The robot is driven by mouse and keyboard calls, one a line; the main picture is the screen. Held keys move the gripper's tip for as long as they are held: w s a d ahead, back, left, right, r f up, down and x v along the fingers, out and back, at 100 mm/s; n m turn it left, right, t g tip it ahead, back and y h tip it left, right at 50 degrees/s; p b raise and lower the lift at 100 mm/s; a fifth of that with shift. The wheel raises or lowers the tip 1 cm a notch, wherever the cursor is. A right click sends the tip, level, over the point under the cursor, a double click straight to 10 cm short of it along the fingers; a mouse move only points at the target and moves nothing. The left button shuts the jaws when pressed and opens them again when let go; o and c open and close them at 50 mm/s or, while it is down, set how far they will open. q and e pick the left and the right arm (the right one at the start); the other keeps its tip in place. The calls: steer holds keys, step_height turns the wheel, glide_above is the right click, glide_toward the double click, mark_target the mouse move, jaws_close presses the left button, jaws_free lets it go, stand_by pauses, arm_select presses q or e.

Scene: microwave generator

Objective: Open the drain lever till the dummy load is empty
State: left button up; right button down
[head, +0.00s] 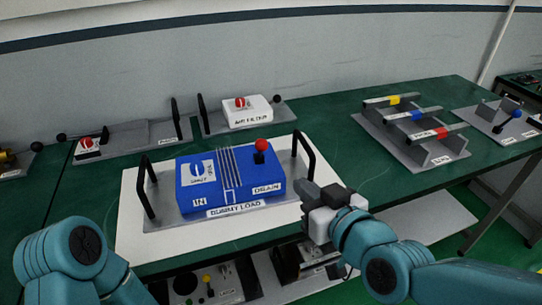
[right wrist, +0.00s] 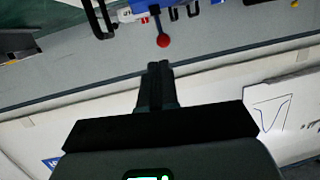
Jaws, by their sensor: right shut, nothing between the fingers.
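The dummy load (head: 213,172) is a blue box labelled IN, DRAIN and DUMMY LOAD, on a grey base plate with a black handle at each end. Its drain lever (head: 261,146) has a red ball on top and stands up at the box's right rear, above the DRAIN label. My right gripper (head: 306,190) is shut and empty, to the right of the box and apart from the lever. In the right wrist view the shut fingers (right wrist: 159,70) point towards the red ball (right wrist: 163,41), with a gap between. My left gripper is out of the picture. The fill level cannot be read.
The right black handle (head: 304,155) stands between the lever and my right gripper. A white air filter unit (head: 247,114) stands behind.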

steer(key=r, duration=0.1)
steer(key=p, duration=0.2)
glide_toward(264, 147)
steer(key=x, duration=0.7)
steer(key=shift+s+d+f, duration=0.1)
steer(key=shift+f, duration=0.05)
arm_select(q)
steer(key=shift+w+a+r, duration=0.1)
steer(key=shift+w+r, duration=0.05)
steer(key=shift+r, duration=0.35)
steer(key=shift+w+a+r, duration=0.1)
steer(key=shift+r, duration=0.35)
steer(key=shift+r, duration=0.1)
